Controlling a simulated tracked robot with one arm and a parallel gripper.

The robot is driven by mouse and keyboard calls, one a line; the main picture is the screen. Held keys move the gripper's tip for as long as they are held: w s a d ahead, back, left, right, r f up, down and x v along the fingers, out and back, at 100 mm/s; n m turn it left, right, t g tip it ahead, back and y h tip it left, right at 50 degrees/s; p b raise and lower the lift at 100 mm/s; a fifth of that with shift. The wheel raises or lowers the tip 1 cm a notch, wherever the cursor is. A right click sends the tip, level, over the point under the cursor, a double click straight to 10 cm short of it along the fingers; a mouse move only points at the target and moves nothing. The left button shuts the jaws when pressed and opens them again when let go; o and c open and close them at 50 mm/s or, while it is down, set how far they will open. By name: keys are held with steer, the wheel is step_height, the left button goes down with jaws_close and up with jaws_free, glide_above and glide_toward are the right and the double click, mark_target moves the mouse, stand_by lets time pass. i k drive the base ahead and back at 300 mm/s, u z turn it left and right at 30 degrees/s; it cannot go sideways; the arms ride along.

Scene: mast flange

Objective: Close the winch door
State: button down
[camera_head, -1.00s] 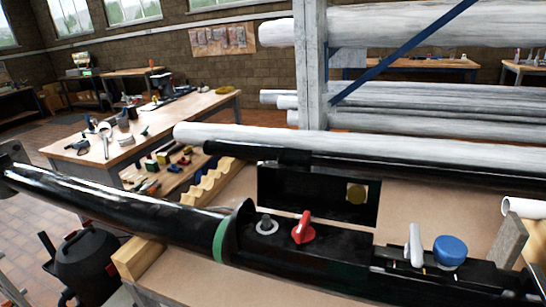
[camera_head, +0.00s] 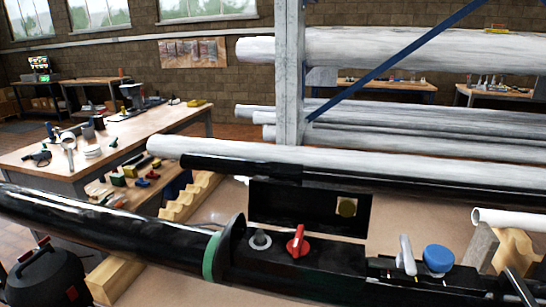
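To the right are a grey lever (camera_head: 407,254) and a blue round cap (camera_head: 438,257). My gripper cannot be made out in this view.
Wooden supports (camera_head: 115,278) hold the mast. White and black poles lie behind the door, and a grey rack post (camera_head: 290,75) rises there. A workbench (camera_head: 165,118) with tools stands at left. A black round container (camera_head: 45,280) is at lower left.

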mark_target(282, 198)
steer(key=u, duration=0.05)
steer(key=i, duration=1)
steer(key=z, duration=0.05)
